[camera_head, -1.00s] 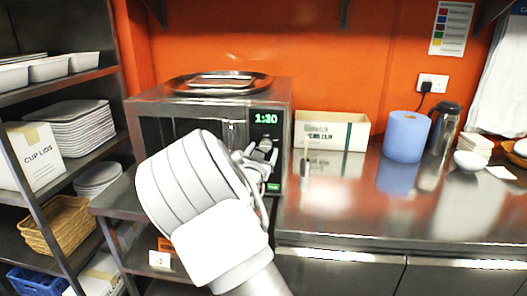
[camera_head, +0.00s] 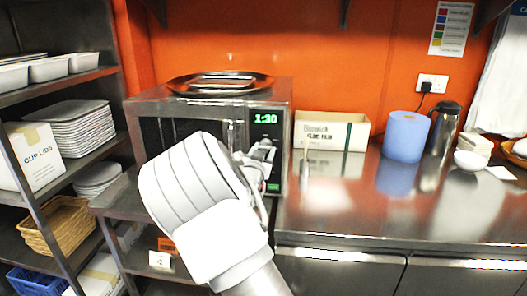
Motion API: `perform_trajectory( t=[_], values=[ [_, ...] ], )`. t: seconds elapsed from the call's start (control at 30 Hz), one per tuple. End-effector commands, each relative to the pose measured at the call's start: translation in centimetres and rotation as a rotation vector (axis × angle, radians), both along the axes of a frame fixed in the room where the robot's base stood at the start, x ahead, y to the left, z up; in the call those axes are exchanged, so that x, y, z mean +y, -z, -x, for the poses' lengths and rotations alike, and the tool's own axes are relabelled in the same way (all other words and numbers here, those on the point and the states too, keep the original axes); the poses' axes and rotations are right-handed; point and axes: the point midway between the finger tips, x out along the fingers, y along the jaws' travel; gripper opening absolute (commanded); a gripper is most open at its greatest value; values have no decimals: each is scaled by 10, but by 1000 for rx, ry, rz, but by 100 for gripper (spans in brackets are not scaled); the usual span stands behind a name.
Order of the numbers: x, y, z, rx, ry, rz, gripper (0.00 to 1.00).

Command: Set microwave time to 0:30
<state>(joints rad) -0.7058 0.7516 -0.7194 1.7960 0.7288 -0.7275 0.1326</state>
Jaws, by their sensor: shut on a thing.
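The steel microwave (camera_head: 200,108) stands on the counter at the left of the middle. Its green display (camera_head: 266,118) reads 1:30. A small green-lit button (camera_head: 273,187) shows low on its control panel. My gripper (camera_head: 264,153) is at the panel, just below the display, and is shut on a control there. The gripper and my arm hide that control and much of the microwave's front, so its shape cannot be made out.
A metal tray (camera_head: 220,84) lies on top of the microwave. A cardboard box (camera_head: 331,130), a blue paper roll (camera_head: 405,136) and a steel flask (camera_head: 444,129) stand to the right. The counter front (camera_head: 400,215) is clear. Shelves (camera_head: 75,80) stand close on the left.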

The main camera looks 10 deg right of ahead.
Motion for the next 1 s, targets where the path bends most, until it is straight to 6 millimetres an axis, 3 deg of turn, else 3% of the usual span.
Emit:
perform_trajectory(
  t=[0.37,1.0],
  values=[
    [1,0,0,38,-3,118,0],
    [0,1,0,216,-4,668,0]
  ],
)
